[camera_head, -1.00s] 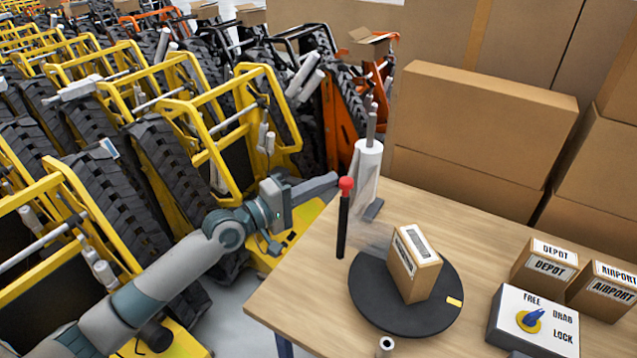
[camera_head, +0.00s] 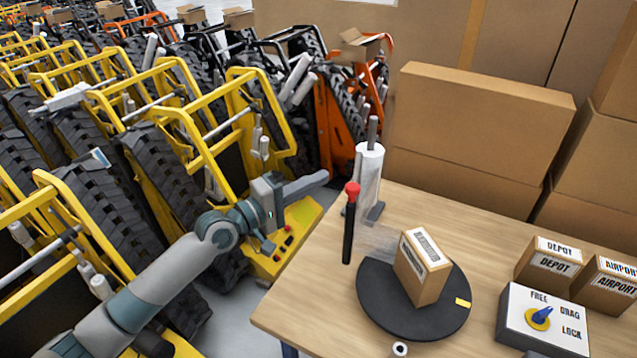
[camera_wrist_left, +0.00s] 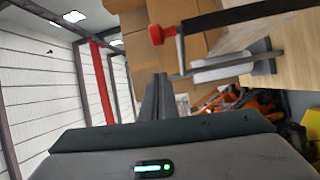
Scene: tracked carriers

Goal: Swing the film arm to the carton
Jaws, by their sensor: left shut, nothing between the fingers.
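The film arm is a black upright bar (camera_head: 347,237) with a red knob (camera_head: 352,189) on top, near the table's left edge. The knob also shows in the left wrist view (camera_wrist_left: 161,35). A white film roll (camera_head: 369,176) stands behind it, and a clear film sheet runs from the bar's side toward the carton (camera_head: 432,281). The carton sits upright on a black turntable (camera_head: 380,310). My left gripper (camera_head: 324,176) is shut and empty, left of the red knob and apart from it. My right gripper is not in view.
A control box (camera_head: 515,325) marked FREE, DRAG and LOCK has a blue knob (camera_head: 541,316). Small cartons labelled DEPOT (camera_head: 548,262) and AIRPORT (camera_head: 612,287) stand at right. Yellow tracked carriers (camera_head: 205,110) crowd the left. Large cartons (camera_head: 480,120) stand behind the table.

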